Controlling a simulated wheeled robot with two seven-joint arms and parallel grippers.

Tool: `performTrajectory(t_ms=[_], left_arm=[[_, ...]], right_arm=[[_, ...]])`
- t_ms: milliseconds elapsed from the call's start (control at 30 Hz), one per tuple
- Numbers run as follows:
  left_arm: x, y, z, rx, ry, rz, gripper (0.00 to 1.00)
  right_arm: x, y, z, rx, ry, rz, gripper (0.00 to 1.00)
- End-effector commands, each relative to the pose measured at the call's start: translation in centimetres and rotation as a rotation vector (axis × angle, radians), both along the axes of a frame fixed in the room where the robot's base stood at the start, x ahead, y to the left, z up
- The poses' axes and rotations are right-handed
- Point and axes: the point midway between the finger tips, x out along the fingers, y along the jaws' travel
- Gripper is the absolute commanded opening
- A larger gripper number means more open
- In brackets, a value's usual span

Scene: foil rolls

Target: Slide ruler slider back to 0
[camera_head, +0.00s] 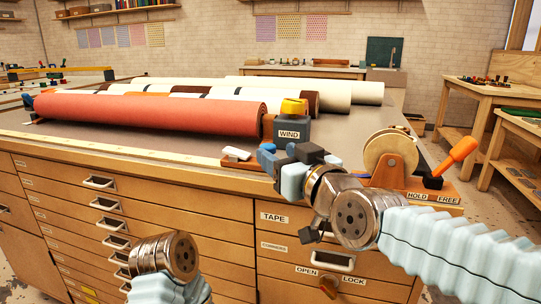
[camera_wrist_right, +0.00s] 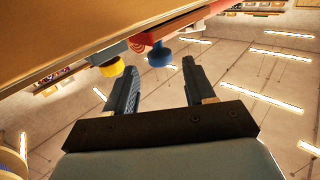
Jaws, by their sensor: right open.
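A pale ruler strip (camera_head: 150,153) runs along the front edge of the worktable. A small white block (camera_head: 236,153), which looks like the slider, sits at the strip's right end. My right gripper (camera_head: 272,158) is beside this block, just right of it, in front of the WIND box; I cannot tell whether they touch. The right wrist view shows its two fingers (camera_wrist_right: 158,88) apart with nothing between them.
A red roll (camera_head: 150,115) and several paler rolls lie on the table behind the ruler. The WIND box (camera_head: 290,130) with a yellow top stands behind my right gripper. A spool (camera_head: 390,157) and an orange lever (camera_head: 456,155) stand at the right corner. Drawers fill the front.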

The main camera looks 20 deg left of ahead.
Motion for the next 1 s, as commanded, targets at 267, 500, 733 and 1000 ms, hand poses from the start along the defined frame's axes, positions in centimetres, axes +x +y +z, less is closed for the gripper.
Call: performTrajectory(t_ms=[267,500,733,1000], left_arm=[[0.0,0.0,0.5,0.000,0.000,-0.001,0.00],[0.0,0.0,0.5,-0.001,-0.001,-0.001,0.00],[0.0,0.0,0.5,-0.001,-0.001,-0.001,0.00],[0.0,0.0,0.5,0.000,0.000,-0.001,0.00]], right_arm=[[3.3,3.0,0.2,-0.001,0.001,-0.001,0.54],[3.8,3.6,0.2,0.001,0.000,0.001,0.54],[3.8,3.5,0.2,0.001,0.000,0.001,0.42],[3.8,3.5,0.2,0.001,-0.001,0.001,0.01]])
